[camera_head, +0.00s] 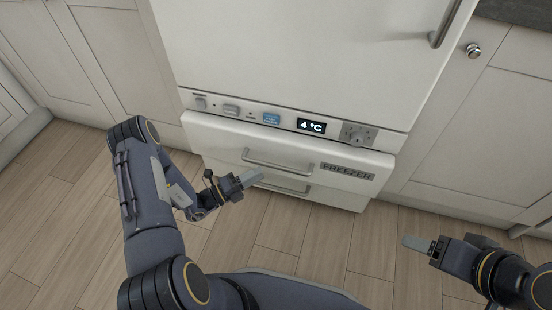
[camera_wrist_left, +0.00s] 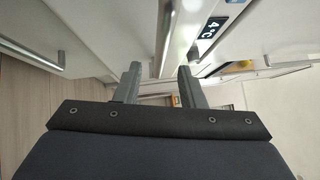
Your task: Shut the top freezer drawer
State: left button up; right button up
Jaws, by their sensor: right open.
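The top freezer drawer (camera_head: 225,140) is white, with a bar handle (camera_head: 277,164) and a grey FREEZER label (camera_head: 347,171). It lies just below the fridge's control panel (camera_head: 330,127). Its front seems to stand forward of that panel, but I cannot tell how far. My left gripper (camera_head: 253,178) is in front of the drawer, near the handles in the head view, and holds nothing visible. In the left wrist view its two fingers (camera_wrist_left: 158,86) are apart. Whether it touches the drawer is unclear. My right gripper (camera_head: 420,243) is open and empty, right of the drawer over the floor.
A lower handle (camera_head: 284,186) shows beneath the top drawer's handle. The fridge door (camera_head: 300,55) above looks shut. White cabinets stand left (camera_head: 110,50) and right (camera_head: 480,140). A small yellow and blue item (camera_wrist_left: 238,66) shows in the left wrist view. The wooden floor (camera_head: 330,240) in front is clear.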

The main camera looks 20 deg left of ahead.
aim_at(274, 166)
pick_arm(q)
jog(key=b+x, duration=0.1)
jog(key=x, duration=0.6)
jog(key=shift+b, duration=0.3)
grip_shut()
